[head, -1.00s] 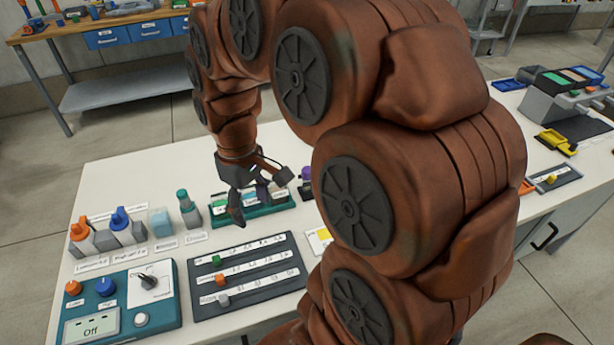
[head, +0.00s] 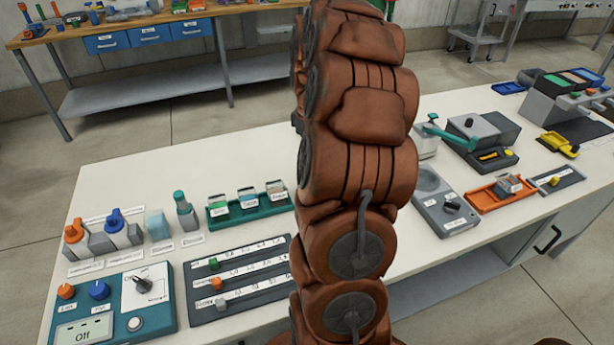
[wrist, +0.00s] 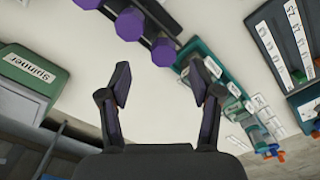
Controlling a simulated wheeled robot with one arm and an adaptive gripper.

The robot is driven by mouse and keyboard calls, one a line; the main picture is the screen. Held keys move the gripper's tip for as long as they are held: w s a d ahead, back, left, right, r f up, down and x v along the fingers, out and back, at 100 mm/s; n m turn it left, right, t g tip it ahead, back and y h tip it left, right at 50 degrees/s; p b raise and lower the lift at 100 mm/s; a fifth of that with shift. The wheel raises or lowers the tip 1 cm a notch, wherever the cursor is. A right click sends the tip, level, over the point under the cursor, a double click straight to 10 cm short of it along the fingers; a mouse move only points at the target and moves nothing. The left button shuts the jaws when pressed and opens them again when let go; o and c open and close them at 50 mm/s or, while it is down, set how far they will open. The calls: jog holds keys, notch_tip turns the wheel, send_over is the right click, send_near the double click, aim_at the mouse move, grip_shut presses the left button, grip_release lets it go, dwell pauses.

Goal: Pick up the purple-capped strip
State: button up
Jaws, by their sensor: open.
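The purple-capped strip (wrist: 132,22) shows at the top of the wrist view. It is a dark strip with several purple caps in a row, partly cut off by the top edge. My gripper (wrist: 160,82) is open and empty, its two dark fingers pointing towards the strip. The strip lies beyond the fingertips, apart from them, with its lowest cap close to the middle of the gap. In the head view my arm hides both the strip and my gripper.
A teal rack (head: 250,212) with several labelled boxes stands beside the strip in the wrist view. A green box labelled Spinner (wrist: 30,78) is at the left there. A slider panel (head: 240,278) and a teal control box (head: 115,305) stand front left. The white bench (wrist: 160,110) is bare between the fingers.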

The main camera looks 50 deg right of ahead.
jog(key=shift+w+a+f+p, duration=0.15)
jog(key=shift+f+p, duration=0.35)
jog(key=shift+f, duration=1.1)
jog(key=shift+w+a+f+p, duration=0.15)
jog(key=shift+f+p, duration=0.35)
jog(key=shift+f, duration=1.1)
jog(key=c, duration=0.9)
